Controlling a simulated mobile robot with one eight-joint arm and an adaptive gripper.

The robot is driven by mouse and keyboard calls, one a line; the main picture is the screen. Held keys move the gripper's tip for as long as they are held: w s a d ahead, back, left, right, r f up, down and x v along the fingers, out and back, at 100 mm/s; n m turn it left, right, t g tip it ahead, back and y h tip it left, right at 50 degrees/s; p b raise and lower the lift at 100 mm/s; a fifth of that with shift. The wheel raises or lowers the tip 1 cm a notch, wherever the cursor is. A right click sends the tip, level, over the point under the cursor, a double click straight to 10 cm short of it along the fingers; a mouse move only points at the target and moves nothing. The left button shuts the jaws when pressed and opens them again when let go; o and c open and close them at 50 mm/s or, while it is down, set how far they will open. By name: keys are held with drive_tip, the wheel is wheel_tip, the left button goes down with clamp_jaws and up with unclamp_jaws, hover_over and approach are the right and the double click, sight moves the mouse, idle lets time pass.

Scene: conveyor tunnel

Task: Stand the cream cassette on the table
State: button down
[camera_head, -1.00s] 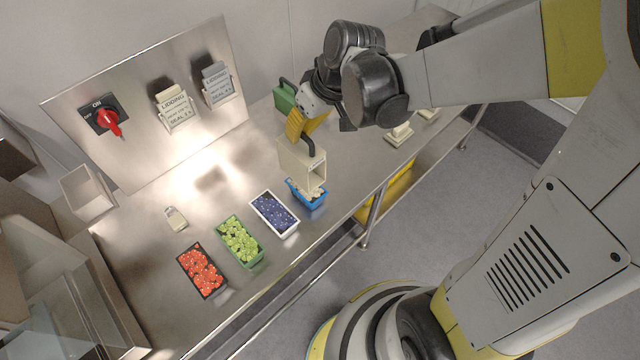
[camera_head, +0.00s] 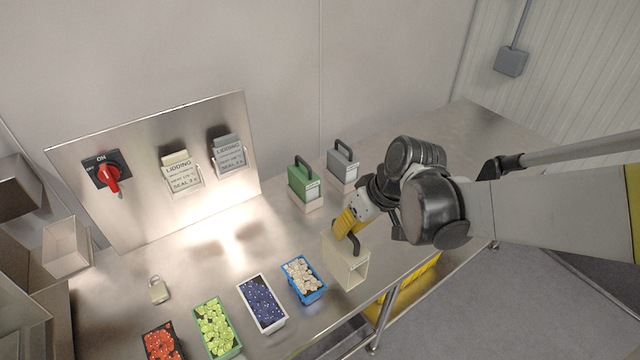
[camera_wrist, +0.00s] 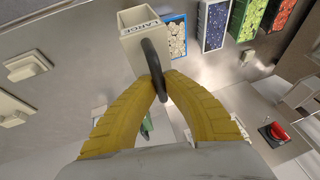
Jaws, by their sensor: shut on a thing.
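The cream cassette (camera_head: 345,262) is an upright, hollow box with a dark handle on top. My gripper (camera_head: 348,230) is shut on that handle from above, its yellow fingers meeting around it. In the wrist view the cassette (camera_wrist: 143,45) hangs from the dark handle between the yellow fingertips (camera_wrist: 160,88), and a label reading "LARGE" shows on it. The cassette is over the steel table (camera_head: 290,235), near its front edge, right of the blue tray. I cannot tell whether its underside touches the table.
A blue tray of pale pieces (camera_head: 303,280) is close on the left, then blue (camera_head: 262,303), green (camera_head: 215,328) and red (camera_head: 162,343) ones. A green cassette (camera_head: 304,184) and a grey cassette (camera_head: 342,166) stand behind. Cream bases (camera_wrist: 25,66) show in the wrist view.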

drive_tip(key=w+a+f+b, duration=0.3)
drive_tip(key=w+f+b, duration=0.1)
drive_tip(key=f, duration=0.4)
drive_tip(key=shift+w+a, duration=0.4)
drive_tip(key=shift+w, duration=0.15)
drive_tip(key=shift+f, duration=0.1)
drive_tip(key=c, duration=1.8)
unclamp_jaws()
drive_tip(key=shift+o, duration=1)
